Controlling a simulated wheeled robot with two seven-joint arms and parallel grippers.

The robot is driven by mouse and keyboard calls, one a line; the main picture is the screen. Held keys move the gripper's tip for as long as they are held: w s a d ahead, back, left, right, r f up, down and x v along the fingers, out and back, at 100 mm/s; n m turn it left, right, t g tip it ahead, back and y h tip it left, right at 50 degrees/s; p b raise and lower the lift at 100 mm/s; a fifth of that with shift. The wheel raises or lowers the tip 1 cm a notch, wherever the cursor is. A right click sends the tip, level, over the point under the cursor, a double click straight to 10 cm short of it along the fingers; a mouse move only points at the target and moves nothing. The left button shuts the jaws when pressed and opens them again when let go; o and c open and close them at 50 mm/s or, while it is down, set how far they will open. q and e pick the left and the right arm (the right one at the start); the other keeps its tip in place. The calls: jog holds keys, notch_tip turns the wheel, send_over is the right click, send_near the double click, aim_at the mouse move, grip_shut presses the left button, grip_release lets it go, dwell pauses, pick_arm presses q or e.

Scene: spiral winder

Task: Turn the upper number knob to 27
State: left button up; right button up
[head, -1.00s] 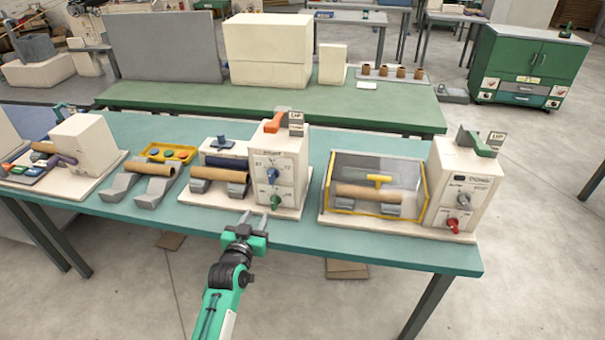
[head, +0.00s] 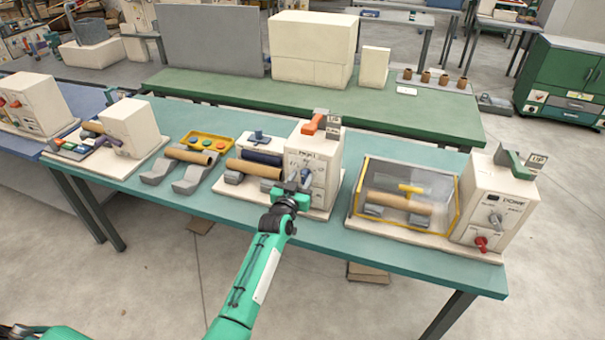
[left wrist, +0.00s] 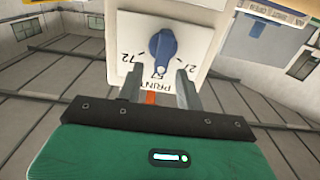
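The middle machine (head: 325,160) has a white front panel with a blue upper knob (head: 306,175). In the left wrist view the blue knob (left wrist: 163,48) sits among printed numbers, 72 at left and 27 at right. Its narrow end points down the picture, toward a partly hidden number above the word PRINT. My left gripper (head: 291,188) is right in front of this panel. In the left wrist view its fingers (left wrist: 151,76) are apart and empty, with their tips just below the knob. The machine's lower knob is hidden behind the gripper in the head view.
A second machine (head: 493,210) with a clear-covered box is on the right.

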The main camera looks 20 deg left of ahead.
pick_arm(q)
jog(key=shift+w, duration=0.9)
jog(key=shift+c, duration=0.5)
grip_shut()
pick_arm(e)
jog(key=shift+a+r, duration=0.15)
jog(key=shift+a, duration=0.35)
